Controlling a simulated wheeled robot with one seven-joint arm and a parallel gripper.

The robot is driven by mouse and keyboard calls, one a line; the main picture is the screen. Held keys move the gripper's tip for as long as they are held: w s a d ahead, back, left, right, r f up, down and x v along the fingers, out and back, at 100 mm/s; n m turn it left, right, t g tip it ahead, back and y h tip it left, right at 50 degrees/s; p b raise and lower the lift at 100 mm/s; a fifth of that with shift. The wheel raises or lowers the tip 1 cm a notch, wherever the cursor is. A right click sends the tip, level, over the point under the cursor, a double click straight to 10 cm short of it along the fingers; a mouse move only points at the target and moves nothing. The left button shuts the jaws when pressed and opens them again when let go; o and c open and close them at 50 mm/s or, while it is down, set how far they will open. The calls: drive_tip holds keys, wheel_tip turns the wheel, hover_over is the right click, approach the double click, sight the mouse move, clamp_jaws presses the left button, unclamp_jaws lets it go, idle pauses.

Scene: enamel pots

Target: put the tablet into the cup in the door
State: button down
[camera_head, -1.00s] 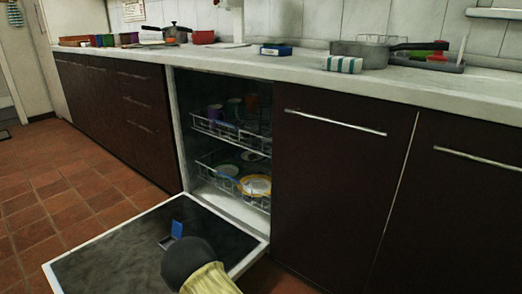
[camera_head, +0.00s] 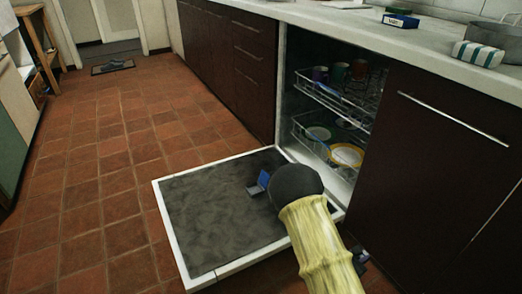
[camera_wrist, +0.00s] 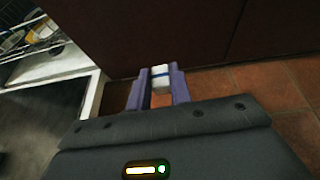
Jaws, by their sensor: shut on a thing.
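The tablet (camera_wrist: 160,77), white with a blue band, is between the purple fingers of my gripper (camera_wrist: 161,86) in the wrist view. The gripper is shut on it. The dishwasher door (camera_head: 215,222) lies open and flat in the head view. The cup (camera_head: 255,190) is in the door's inner face, with its blue lid (camera_head: 264,179) raised. In the head view my arm covers the door's right part, and the tablet is hidden. In the wrist view the gripper is to the right of the door's edge, in front of a dark cabinet panel, over the tiled floor.
The upper rack (camera_head: 330,95) holds mugs and the lower rack (camera_head: 318,140) holds plates, both inside the dishwasher. Dark cabinet fronts (camera_head: 440,150) stand to the right. A blue box (camera_head: 400,20) and a striped packet (camera_head: 478,53) lie on the counter. The tiled floor (camera_head: 110,180) at left is clear.

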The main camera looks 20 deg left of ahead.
drive_tip(key=w+r+n+t+y+p, duration=0.1)
drive_tip(key=w+r+n+y+p, duration=0.1)
drive_tip(key=r+p, duration=0.6)
drive_tip(key=w+r+n+t+y+p, duration=0.2)
drive_tip(key=r+p, duration=0.7)
drive_tip(key=r, duration=0.9)
drive_tip(key=shift+w+a+r+n+y, duration=0.15)
drive_tip(key=shift+w+r+n+y, duration=0.05)
drive_tip(key=shift+w+n+y, duration=0.35)
drive_tip(key=shift+w+f, duration=0.1)
drive_tip(key=shift+w, duration=0.05)
